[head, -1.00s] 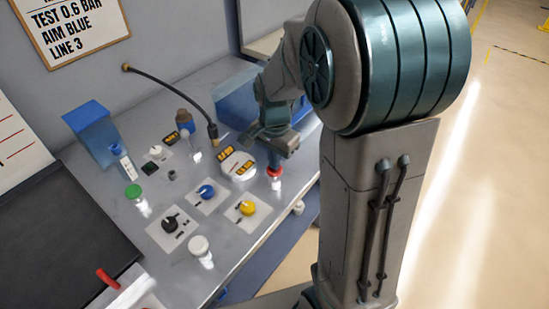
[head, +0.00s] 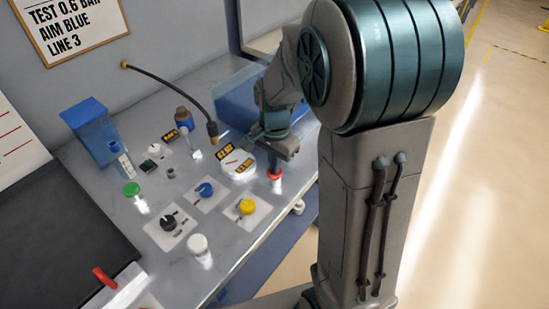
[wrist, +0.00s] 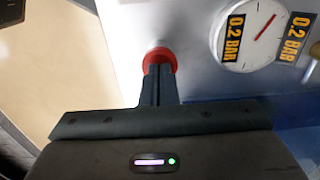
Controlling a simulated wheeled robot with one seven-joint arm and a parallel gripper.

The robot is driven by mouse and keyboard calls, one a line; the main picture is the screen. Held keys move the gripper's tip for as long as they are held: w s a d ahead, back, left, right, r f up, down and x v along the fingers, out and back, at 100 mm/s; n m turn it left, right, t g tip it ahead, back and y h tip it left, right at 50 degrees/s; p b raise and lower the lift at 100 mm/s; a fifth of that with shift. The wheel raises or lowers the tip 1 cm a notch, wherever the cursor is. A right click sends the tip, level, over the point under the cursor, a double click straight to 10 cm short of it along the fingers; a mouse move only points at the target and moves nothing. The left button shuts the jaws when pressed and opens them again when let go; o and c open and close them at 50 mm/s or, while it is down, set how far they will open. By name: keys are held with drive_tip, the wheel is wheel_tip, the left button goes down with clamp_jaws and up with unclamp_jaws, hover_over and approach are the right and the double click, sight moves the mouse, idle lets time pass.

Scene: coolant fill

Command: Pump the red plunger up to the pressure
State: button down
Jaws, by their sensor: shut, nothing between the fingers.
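The red plunger (head: 275,174) stands near the front right edge of the bench, on a pale shaft. It also shows in the wrist view (wrist: 158,55), as a round red cap partly covered by my fingers. My gripper (head: 278,158) is shut and empty, pointing down with its fingertips over the cap; they look in contact with it. In the wrist view the closed fingers (wrist: 160,72) overlap the cap's near side. The round white gauge (wrist: 252,35) has a red needle and yellow-on-black labels reading 0.2 BAR beside it. Its scale is too small to read.
Blue (head: 205,190), yellow (head: 246,206) and black (head: 168,222) knobs sit left of the plunger. A black hose (head: 172,90) arches behind. A wall board (head: 75,30) reads TEST 0.6 BAR, AIM BLUE, LINE 3. A blue box (head: 92,132) stands at the back left.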

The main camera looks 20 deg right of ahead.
wheel_tip(320, 180, up, 14)
drive_tip(key=p, duration=0.1)
drive_tip(key=shift+f+p, duration=0.2)
drive_tip(key=shift+p, duration=0.1)
idle(1.6)
